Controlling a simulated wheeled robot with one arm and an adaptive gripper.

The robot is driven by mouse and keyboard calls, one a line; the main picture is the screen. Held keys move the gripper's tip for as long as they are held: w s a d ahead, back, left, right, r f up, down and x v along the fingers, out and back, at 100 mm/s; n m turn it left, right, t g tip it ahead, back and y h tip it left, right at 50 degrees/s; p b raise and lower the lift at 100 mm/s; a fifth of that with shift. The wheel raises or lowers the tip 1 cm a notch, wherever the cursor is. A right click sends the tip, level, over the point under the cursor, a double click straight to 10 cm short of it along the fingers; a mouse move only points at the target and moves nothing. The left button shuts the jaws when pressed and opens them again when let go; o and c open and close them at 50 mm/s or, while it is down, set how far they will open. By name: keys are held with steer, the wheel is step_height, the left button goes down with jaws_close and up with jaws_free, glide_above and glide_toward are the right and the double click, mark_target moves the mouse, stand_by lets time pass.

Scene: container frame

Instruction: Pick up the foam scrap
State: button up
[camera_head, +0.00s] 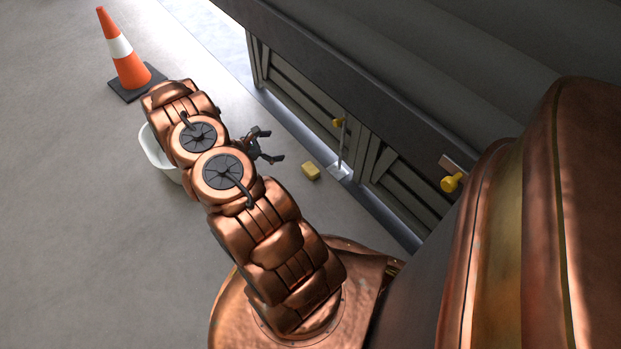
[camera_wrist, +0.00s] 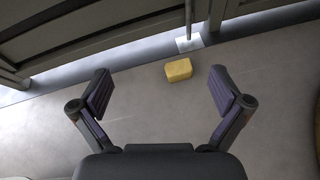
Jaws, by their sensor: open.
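The foam scrap (camera_head: 311,171) is a small yellow block on the grey floor, close to the base of the container frame. In the wrist view the foam scrap (camera_wrist: 178,69) lies ahead of my gripper, between the lines of its two fingers and beyond their tips. My gripper (camera_head: 273,144) is open and empty, up and left of the foam scrap in the head view. In the wrist view both fingers of my gripper (camera_wrist: 161,88) are spread wide, with bare floor between them.
A thin upright rod on a pale plate (camera_head: 340,172) stands right beside the foam scrap, against the dark container frame (camera_head: 300,100). A white bin (camera_head: 156,150) is partly hidden behind my arm. An orange traffic cone (camera_head: 124,55) stands at the upper left.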

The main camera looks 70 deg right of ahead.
mark_target(310, 169)
steer(key=s+d+f+n+b, duration=0.1)
steer(key=f+b, duration=0.1)
steer(key=f, duration=0.4)
steer(key=s+d+f+n+b, duration=0.1)
steer(key=s+f+b, duration=0.1)
steer(key=f, duration=0.4)
steer(key=s+d+f+n+h+b, duration=0.1)
steer(key=s+f, duration=0.1)
steer(key=f, duration=0.4)
steer(key=shift+s+d+f+b, duration=0.1)
steer(key=shift+d+f+b, duration=0.05)
steer(key=shift+d+b, duration=0.25)
steer(key=shift+b+x, duration=0.6)
steer(key=shift+x, duration=0.8)
steer(key=b+x, duration=0.3)
steer(key=x, duration=0.1)
steer(key=shift+s, duration=0.25)
steer(key=shift+s+d, duration=0.2)
steer(key=shift+d, duration=0.1)
steer(key=c, duration=0.7)
